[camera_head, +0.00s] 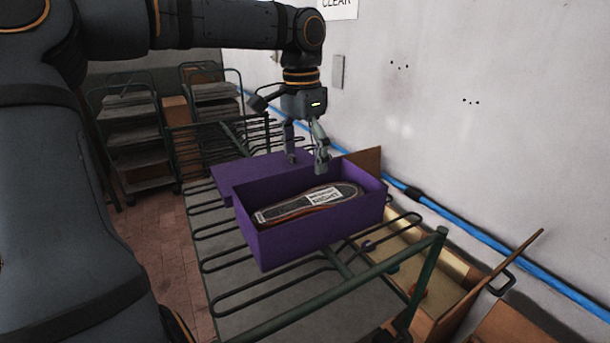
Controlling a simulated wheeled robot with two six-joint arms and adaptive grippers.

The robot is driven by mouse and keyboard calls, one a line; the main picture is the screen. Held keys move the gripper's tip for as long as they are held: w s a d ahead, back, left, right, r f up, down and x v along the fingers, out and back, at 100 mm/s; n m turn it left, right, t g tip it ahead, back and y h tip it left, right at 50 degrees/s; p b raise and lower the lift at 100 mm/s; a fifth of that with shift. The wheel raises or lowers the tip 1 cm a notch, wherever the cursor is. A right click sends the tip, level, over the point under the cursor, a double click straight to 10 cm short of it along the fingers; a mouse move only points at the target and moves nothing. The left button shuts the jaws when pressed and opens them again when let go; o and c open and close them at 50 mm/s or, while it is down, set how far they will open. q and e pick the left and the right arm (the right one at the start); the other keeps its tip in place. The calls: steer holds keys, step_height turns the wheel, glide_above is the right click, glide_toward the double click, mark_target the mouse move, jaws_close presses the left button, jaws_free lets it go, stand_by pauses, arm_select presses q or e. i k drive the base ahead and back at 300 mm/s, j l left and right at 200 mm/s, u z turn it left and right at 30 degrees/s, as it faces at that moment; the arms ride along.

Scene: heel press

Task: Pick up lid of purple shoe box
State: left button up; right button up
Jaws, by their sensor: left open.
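The purple shoe box (305,239) stands open on a wire-frame rack. A dark shoe sole with a white label (323,196) lies inside it. A flat purple piece that looks like the lid (235,178) lies behind the box at its left and seems to touch or overlap its back edge. My left gripper (306,165) is open and points down over the back part of the box, near the lid's right end. Nothing shows between its fingers. Whether the fingertips touch the box's back wall or the lid cannot be told. My right gripper is out of view.
The green metal rack (330,294) has rails around the box. Open cardboard boxes (444,272) stand low at the right, by the white wall (480,120) with a blue pipe (480,235). Shelved carts (135,135) stand at the back left.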

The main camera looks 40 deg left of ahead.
mark_target(226, 175)
steer(key=k+j, duration=0.2)
steer(key=k, duration=0.3)
steer(key=k+j, duration=0.2)
steer(key=k, duration=0.25)
